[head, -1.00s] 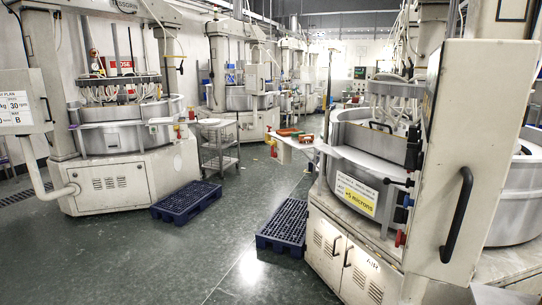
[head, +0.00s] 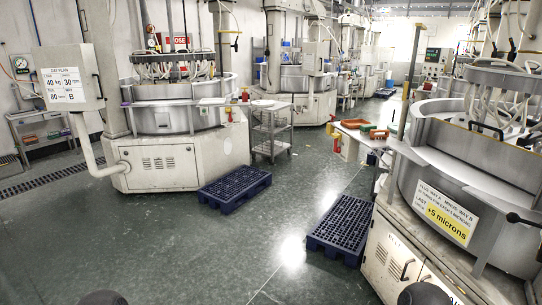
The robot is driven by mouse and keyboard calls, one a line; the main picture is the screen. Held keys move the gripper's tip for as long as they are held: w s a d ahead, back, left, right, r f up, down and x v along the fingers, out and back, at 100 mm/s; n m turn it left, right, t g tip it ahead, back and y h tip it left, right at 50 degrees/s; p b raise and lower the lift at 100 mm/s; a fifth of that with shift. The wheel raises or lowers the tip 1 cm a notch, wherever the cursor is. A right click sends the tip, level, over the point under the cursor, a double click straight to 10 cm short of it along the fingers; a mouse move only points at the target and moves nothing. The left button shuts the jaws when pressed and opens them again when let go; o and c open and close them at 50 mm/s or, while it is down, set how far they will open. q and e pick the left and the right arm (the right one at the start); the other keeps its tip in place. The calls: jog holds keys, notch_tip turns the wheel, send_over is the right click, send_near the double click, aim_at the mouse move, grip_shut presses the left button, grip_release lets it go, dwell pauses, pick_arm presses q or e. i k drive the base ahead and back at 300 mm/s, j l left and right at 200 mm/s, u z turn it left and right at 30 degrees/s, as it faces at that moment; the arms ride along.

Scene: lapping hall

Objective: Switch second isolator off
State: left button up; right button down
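I cannot pick out any thing as an isolator for certain in the head view. The near right lapping machine (head: 425,150) has a silver ring-shaped tank and a sign (head: 447,213) reading "+5 microns". A black lever-like handle (head: 524,221) shows beside the tank at the right edge. The left machine (head: 180,150) bears a control box (head: 72,78) with a "day plan" sheet. Small red fittings show on the left machine (head: 245,95) and by the bench (head: 337,144). Neither gripper is in view.
Two dark blue pallets lie on the floor, one by the left machine (head: 235,187) and one by the near right machine (head: 341,226). A wheeled metal trolley (head: 271,130) stands at middle, a shelf rack (head: 43,130) at far left. The green floor (head: 180,245) is open at front left.

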aim_at(336, 150)
jog(key=i+j, duration=0.15)
jog(key=i, duration=1.15)
jog(key=i+j, duration=0.15)
jog(key=i, duration=1.15)
jog(key=i+j+z, duration=0.25)
jog(key=i, duration=0.25)
jog(key=i+j+z, duration=0.25)
jog(key=i, duration=0.25)
jog(key=i+j+z, duration=0.25)
jog(key=i, duration=0.25)
